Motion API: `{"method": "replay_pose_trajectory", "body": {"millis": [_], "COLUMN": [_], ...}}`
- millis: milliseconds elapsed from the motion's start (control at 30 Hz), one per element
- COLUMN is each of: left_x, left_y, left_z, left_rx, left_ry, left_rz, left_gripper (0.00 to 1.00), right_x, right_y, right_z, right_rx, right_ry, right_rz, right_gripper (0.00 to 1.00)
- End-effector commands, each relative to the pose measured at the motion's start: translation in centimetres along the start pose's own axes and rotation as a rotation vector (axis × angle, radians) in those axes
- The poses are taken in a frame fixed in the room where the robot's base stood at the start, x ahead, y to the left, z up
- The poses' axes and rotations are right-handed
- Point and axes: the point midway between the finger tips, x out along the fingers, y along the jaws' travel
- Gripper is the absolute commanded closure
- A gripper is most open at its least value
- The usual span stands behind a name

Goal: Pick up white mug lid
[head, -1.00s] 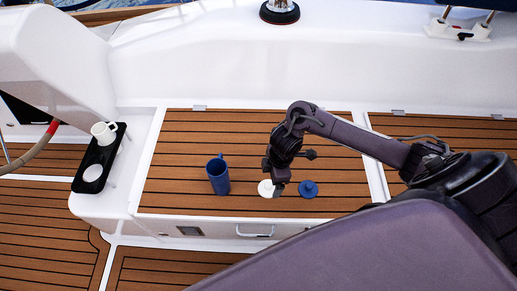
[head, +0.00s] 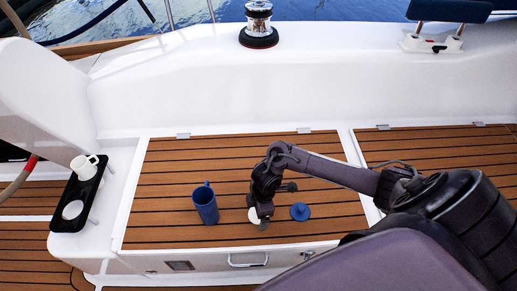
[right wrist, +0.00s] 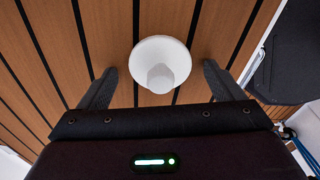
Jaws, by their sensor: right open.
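The white mug lid (head: 253,215) lies on the teak bench, partly hidden behind my right gripper (head: 262,219) in the head view. In the right wrist view the lid (right wrist: 162,62) is a white disc with a raised knob. It sits between the two open fingers (right wrist: 158,82), toward their tips, with a gap on each side. My right gripper is open and holds nothing. My left gripper is not in view.
A white mug (head: 83,167) stands in a black holder (head: 62,224) at far left. The bench's left part is clear.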

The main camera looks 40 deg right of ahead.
Motion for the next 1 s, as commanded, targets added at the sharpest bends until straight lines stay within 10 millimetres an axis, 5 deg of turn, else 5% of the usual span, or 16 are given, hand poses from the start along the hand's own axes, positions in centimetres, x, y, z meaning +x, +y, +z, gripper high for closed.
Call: {"method": "replay_pose_trajectory", "body": {"millis": [167,500,1000], "left_x": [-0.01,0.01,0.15], "left_y": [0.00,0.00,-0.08], "left_z": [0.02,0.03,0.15], "left_rx": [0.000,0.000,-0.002], "left_ry": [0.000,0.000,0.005], "left_rz": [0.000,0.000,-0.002], "left_gripper": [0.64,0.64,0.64], "right_x": [-0.04,-0.05,-0.95], "right_y": [-0.02,-0.02,0.05], "right_z": [-0.01,-0.01,-0.14], "right_rx": [0.000,0.000,-0.001], "right_ry": [0.000,0.000,0.001], "right_rz": [0.000,0.000,0.001], "right_gripper": [0.15,0.60,0.60]}}
